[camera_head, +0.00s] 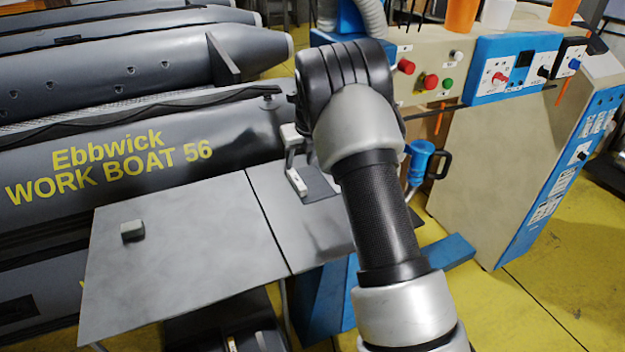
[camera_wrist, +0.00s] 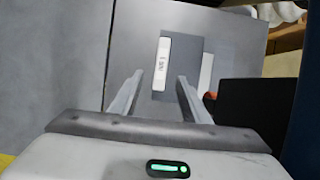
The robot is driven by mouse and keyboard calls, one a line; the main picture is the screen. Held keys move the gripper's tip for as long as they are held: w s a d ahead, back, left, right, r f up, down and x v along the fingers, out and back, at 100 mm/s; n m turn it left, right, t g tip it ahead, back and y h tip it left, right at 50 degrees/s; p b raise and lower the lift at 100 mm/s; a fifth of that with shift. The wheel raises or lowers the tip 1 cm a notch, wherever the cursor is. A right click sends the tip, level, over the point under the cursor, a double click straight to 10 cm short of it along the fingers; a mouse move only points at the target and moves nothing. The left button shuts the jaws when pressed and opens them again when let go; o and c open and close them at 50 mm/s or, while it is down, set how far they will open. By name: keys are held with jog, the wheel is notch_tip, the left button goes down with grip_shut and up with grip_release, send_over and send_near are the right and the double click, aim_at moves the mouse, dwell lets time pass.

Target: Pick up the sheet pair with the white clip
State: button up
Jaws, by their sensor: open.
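The sheet pair (camera_wrist: 187,50) is a small dark grey rectangle lying flat on the grey table. Its white clip (camera_wrist: 163,52), with small dark lettering, lies along its left part in the wrist view. In the head view the dark sheet (camera_head: 320,184) and clip (camera_head: 297,183) show beside my forearm, near the table's back right; part of the sheet may be hidden by the arm. Contact and height above the sheets cannot be told. The head view mostly hides my gripper.
The grey table (camera_head: 180,262) has a seam and much clear surface at left. A dark boat (camera_head: 150,150) lies behind the table. A blue tool (camera_head: 419,160) and beige control cabinet (camera_head: 520,150) stand at right. Another white piece (camera_wrist: 206,72) is right of the clip.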

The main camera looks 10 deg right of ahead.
aim_at(297, 178)
jog(key=p+x, duration=0.1)
jog(key=x, duration=0.9)
jog(key=shift+w+d, duration=0.1)
jog(key=shift+d, duration=0.05)
jog(key=c, duration=1)
grip_shut()
jog(key=shift+r, duration=0.1)
